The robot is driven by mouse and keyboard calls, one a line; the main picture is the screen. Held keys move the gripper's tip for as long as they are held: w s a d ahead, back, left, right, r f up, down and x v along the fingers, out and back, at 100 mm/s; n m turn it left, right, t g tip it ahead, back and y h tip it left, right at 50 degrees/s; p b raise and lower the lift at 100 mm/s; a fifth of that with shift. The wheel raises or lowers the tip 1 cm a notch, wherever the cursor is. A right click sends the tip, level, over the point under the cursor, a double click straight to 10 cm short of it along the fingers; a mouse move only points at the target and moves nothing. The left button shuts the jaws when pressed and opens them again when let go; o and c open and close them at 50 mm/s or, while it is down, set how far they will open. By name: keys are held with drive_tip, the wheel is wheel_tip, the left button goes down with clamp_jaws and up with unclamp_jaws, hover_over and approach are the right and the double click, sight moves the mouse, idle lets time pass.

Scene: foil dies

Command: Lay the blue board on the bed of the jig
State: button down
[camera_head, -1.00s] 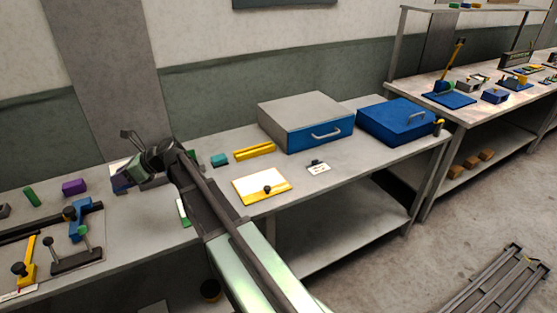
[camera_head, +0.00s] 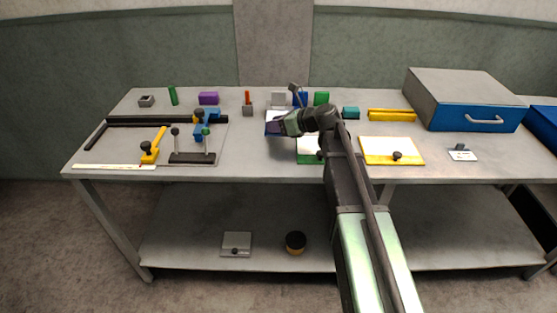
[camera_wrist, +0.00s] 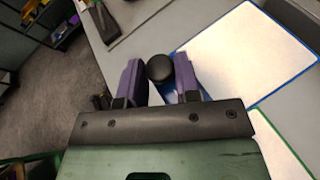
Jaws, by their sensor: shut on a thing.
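The blue board (camera_head: 272,115) is a white plate with a blue edge, at the back middle of the bench. In the wrist view it (camera_wrist: 245,50) fills the upper right. My gripper (camera_head: 282,126) is at its front; its purple fingers (camera_wrist: 159,80) are shut on the board's black knob (camera_wrist: 160,67). My gripper hides part of the board, and I cannot tell whether it touches the bench. The jig (camera_head: 135,148) lies at the bench's left end, left of my gripper, with a grey bed, black rails, yellow and blue clamps and black-knobbed posts.
A green-edged board (camera_head: 309,146) lies just right of my gripper, a yellow-edged board (camera_head: 391,149) farther right. Behind stand small blocks, including a purple block (camera_head: 208,98) and a peg in a grey block (camera_head: 248,108). The bench is bare between jig and gripper.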

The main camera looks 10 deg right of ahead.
sight(277, 152)
wheel_tip(277, 152, down, 8)
drive_tip(key=b, duration=0.5)
drive_tip(key=shift+r, duration=0.5)
drive_tip(key=shift+f, duration=0.2)
drive_tip(key=c, duration=0.8)
unclamp_jaws()
drive_tip(key=shift+s+d+r+p, duration=0.15)
drive_tip(key=shift+r+p, duration=0.15)
drive_tip(key=shift+r, duration=0.1)
drive_tip(key=p+v, duration=0.4)
drive_tip(key=v, duration=0.7)
drive_tip(key=shift+s+d, duration=0.15)
drive_tip(key=shift+d, duration=0.05)
drive_tip(key=shift+o, duration=0.2)
